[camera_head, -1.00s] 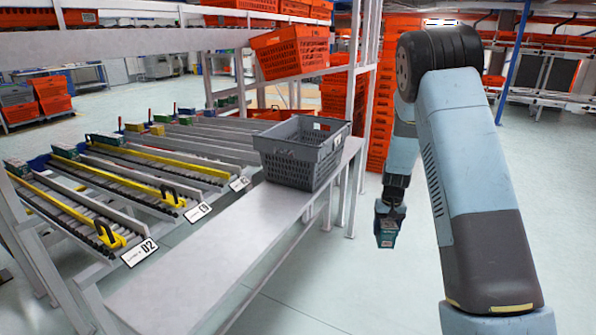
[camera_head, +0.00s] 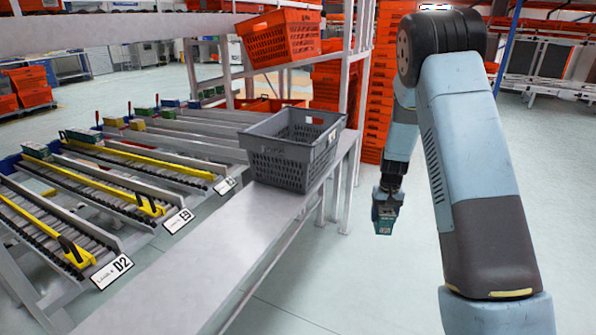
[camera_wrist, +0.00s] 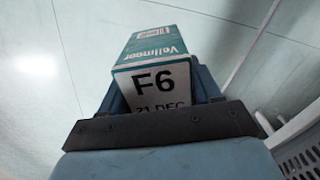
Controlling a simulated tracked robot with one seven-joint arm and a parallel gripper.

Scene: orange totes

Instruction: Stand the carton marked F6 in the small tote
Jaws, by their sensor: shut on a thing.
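The carton marked F6 (camera_wrist: 155,80) is teal and white, with "Vellmoor" and "21 DEC" printed on it. It also shows in the head view (camera_head: 384,217), hanging below my gripper (camera_head: 388,192). My gripper (camera_wrist: 160,100) is shut on it, with a dark finger on each side. The carton is in the air over the floor, right of the shelf and apart from the tote. The small grey tote (camera_head: 292,150) stands upright on the metal shelf. Its near inside wall and floor are mostly hidden. A corner of a grey slotted tote shows at lower right in the wrist view (camera_wrist: 302,160).
The long metal shelf (camera_head: 230,235) is bare in front of the tote. Roller lanes with yellow rails (camera_head: 110,185) lie to its left. An orange tote (camera_head: 280,37) sits on a higher shelf behind. A white post (camera_head: 362,70) and stacked orange totes stand behind right.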

